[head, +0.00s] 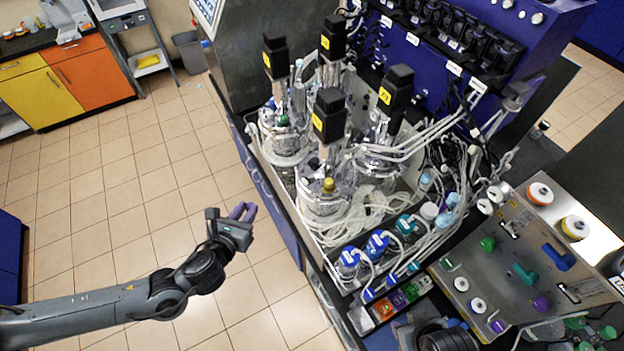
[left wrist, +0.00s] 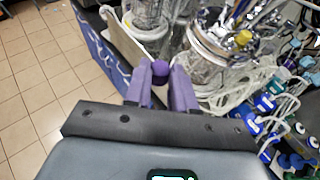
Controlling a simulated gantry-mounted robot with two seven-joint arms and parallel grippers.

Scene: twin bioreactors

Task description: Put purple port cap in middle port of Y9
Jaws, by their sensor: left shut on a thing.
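My left gripper (head: 243,210) has purple fingers and hangs over the tiled floor, left of the bioreactor bench and apart from it. In the left wrist view its fingers (left wrist: 162,88) are shut on a round purple port cap (left wrist: 160,69) at their tips. In the head view the cap cannot be told from the fingers. Several glass bioreactors with black motors and yellow labels stand in the bench tray; the labels are too small to read, so I cannot tell which is Y9. The front vessel (head: 322,203) has a yellow cap (head: 329,185); a back-left one has a green cap (head: 283,120). My right gripper is not seen.
Pale tubing (head: 365,207) lies around the vessels. Blue-capped bottles (head: 377,243) line the bench's front. A metal tray (head: 515,265) at right carries coloured caps, including a purple one (head: 541,304). Open floor surrounds my left arm.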

